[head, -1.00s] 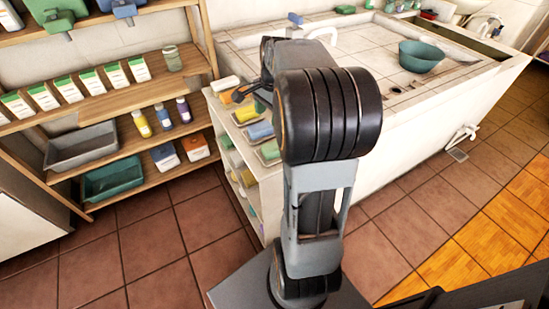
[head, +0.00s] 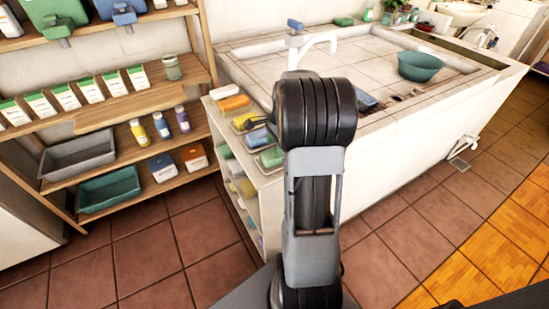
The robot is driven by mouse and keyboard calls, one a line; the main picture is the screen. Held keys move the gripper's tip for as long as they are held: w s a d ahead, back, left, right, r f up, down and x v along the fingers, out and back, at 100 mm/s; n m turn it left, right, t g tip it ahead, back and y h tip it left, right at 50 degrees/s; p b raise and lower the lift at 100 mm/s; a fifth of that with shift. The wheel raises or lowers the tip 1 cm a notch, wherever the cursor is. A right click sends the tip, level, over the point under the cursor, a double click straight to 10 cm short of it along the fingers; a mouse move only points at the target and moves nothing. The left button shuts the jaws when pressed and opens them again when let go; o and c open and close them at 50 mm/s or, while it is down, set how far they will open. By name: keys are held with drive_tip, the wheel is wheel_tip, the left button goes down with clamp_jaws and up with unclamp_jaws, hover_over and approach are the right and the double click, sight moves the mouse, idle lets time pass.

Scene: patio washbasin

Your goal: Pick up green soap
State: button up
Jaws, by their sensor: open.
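A green soap (head: 271,157) lies in a small dish at the near end of the white shelf unit's top (head: 273,172). Beside it on that top are a blue soap (head: 259,138), a yellow soap (head: 244,121), an orange soap (head: 234,103) and a white one (head: 224,91). Another green bar (head: 344,21) sits on the basin's back ledge. My gripper (head: 258,121) is open, its dark fingers partly showing over the yellow and blue soaps, farther back than the near green soap. The rest of it is hidden behind my arm.
The tiled washbasin (head: 365,55) stands right of the shelf unit, with a teal bowl (head: 419,67) and a white tap (head: 318,44). Wooden shelves (head: 105,112) with bottles, boxes and trays stand at left. The tiled floor (head: 180,240) in front is clear.

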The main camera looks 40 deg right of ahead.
drive_tip(key=shift+a+f, duration=0.25)
drive_tip(key=shift+f, duration=0.8)
drive_tip(key=shift+a+f, duration=0.2)
drive_tip(key=shift+f, duration=0.85)
drive_tip(key=shift+f, duration=0.15)
drive_tip(key=c, duration=0.7)
drive_tip(key=shift+r, duration=0.4)
drive_tip(key=r, duration=0.3)
drive_tip(key=shift+s+d+r, duration=0.25)
drive_tip(key=shift+r, duration=0.15)
drive_tip(key=s+d+r, duration=0.2)
drive_tip(key=s+r, duration=0.1)
drive_tip(key=s+d+r+p, duration=0.1)
drive_tip(key=s+d+r, duration=0.1)
drive_tip(key=s+r, duration=0.1)
drive_tip(key=s+d+r, duration=0.2)
drive_tip(key=s, duration=0.3)
drive_tip(key=shift+s+d+r, duration=0.25)
drive_tip(key=shift+d+r, duration=0.15)
